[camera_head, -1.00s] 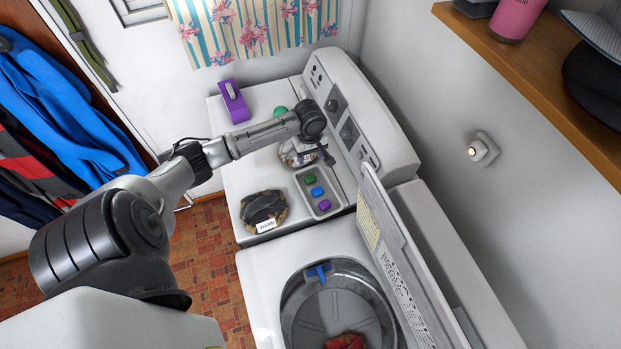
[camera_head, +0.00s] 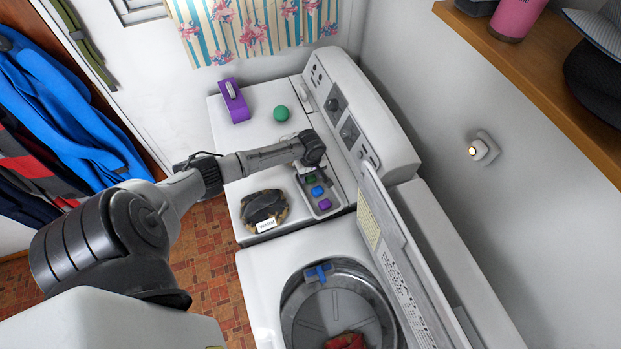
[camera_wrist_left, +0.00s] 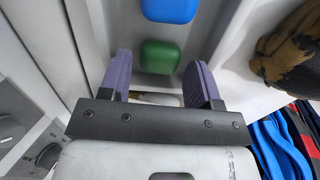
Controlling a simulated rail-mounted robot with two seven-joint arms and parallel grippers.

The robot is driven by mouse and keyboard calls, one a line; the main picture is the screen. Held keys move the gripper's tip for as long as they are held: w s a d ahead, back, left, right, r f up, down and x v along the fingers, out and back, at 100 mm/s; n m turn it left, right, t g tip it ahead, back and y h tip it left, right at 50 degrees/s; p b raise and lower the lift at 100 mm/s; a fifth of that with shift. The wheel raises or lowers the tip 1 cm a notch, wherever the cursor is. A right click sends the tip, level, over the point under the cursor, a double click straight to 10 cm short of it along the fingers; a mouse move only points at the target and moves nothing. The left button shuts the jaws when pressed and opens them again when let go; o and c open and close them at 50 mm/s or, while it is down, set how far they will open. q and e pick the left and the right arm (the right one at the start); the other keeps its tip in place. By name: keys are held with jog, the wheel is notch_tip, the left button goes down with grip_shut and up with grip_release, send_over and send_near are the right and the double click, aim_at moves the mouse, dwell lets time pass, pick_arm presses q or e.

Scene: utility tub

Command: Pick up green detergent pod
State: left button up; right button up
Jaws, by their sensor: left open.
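The green detergent pod (camera_head: 311,181) lies at the far end of a grey tray (camera_head: 335,200) on the white machine top, partly hidden by my left arm's end. My left gripper (camera_head: 312,168) is over that end of the tray, its fingers hidden in the head view. In the left wrist view the gripper (camera_wrist_left: 159,70) is open, with purple finger pads on either side of the green pod (camera_wrist_left: 160,57). I cannot tell how far above the pod the fingertips are. The blue pod (camera_head: 318,191) lies beside it, then the purple pod (camera_head: 324,204). My right gripper is not in view.
Dark work gloves (camera_head: 264,207) with a tag lie left of the tray. A green ball (camera_head: 281,113) and purple object (camera_head: 234,101) sit farther back. The control panel (camera_head: 360,115) rises at the right. The open washer tub (camera_head: 335,300) and its raised lid (camera_head: 395,255) are nearer.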

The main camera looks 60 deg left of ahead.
pick_arm(q)
jog(key=shift+f, duration=0.95)
jog(key=shift+c, duration=0.2)
jog(key=c, duration=0.6)
jog(key=shift+c, duration=0.2)
jog(key=shift+r, duration=0.15)
